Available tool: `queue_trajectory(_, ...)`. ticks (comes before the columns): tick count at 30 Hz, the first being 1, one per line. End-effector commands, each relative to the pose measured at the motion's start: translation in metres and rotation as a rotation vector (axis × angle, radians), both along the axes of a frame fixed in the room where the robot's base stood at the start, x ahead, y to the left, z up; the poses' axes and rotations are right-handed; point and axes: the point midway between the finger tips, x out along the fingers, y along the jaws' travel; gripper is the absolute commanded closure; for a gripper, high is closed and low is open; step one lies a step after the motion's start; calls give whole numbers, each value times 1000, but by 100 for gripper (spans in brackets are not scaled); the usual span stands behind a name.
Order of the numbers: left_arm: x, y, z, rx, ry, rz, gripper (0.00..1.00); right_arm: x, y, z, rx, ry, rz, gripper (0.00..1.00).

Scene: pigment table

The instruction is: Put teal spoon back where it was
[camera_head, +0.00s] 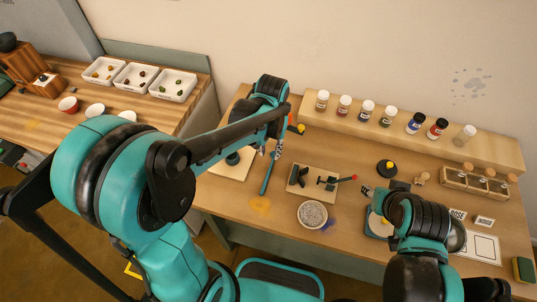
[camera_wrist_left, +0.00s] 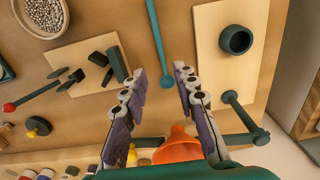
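The teal spoon (camera_head: 267,180) lies on the wooden table between two boards, with a long thin handle. In the left wrist view the spoon (camera_wrist_left: 157,38) runs from the top edge down to a small round end between my fingertips. My left gripper (camera_head: 275,151) is above the table at the spoon's far end. In its wrist view the left gripper (camera_wrist_left: 163,76) has its fingers apart, with a gap on both sides of the spoon. My right gripper (camera_head: 369,190) is near the scale at the right; its finger opening is too small to tell.
A board with a dark teal mortar (camera_wrist_left: 235,40) and a board with black pieces (camera_head: 300,188) flank the spoon. An orange funnel (camera_wrist_left: 178,146) stands close below my left fingers. A bowl of beads (camera_head: 312,214) and a shelf of jars (camera_head: 400,131) are nearby.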

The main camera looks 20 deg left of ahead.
Motion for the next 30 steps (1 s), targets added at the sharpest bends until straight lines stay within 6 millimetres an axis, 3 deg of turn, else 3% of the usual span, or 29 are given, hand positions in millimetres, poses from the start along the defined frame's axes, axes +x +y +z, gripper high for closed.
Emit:
queue_trajectory(5,-10,6,20,-8,-51,3,71,0,0,1,0,0,0,60)
queue_trajectory(15,-69,35,73,-33,-382,19,71,0,0,1,0,0,0,60)
queue_trajectory(22,-97,47,81,-30,-565,27,71,0,0,1,0,0,0,60)
queue_trajectory(30,-103,50,83,-27,-624,28,71,0,0,1,0,0,0,60)
